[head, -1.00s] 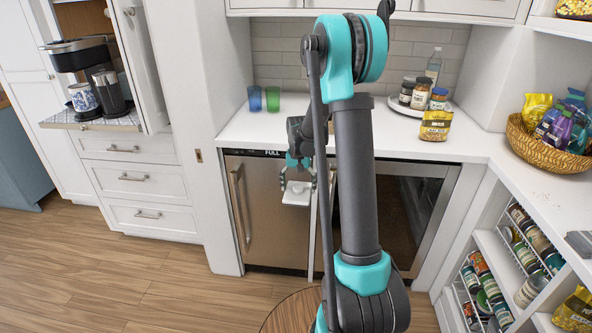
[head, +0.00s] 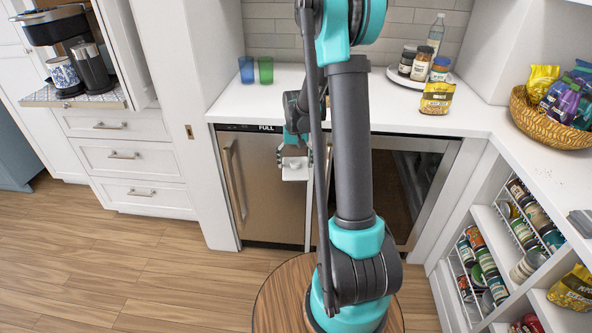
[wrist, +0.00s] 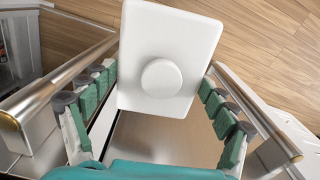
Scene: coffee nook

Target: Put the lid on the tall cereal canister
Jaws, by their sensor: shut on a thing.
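In the head view the small white lid (head: 293,175) hangs below my gripper (head: 295,160), in front of the steel appliance and below counter height. My gripper is shut on the lid; the exact finger contact is hard to see. I cannot make out the tall cereal canister in either view; my arm covers part of the counter.
The white counter (head: 215,108) holds a blue glass (head: 246,70), a green glass (head: 266,70), a round tray of jars (head: 398,78) and a yellow bag (head: 437,98). A wicker basket (head: 535,125) stands right. Steel appliance doors (head: 262,185) with bar handles are close to my gripper.

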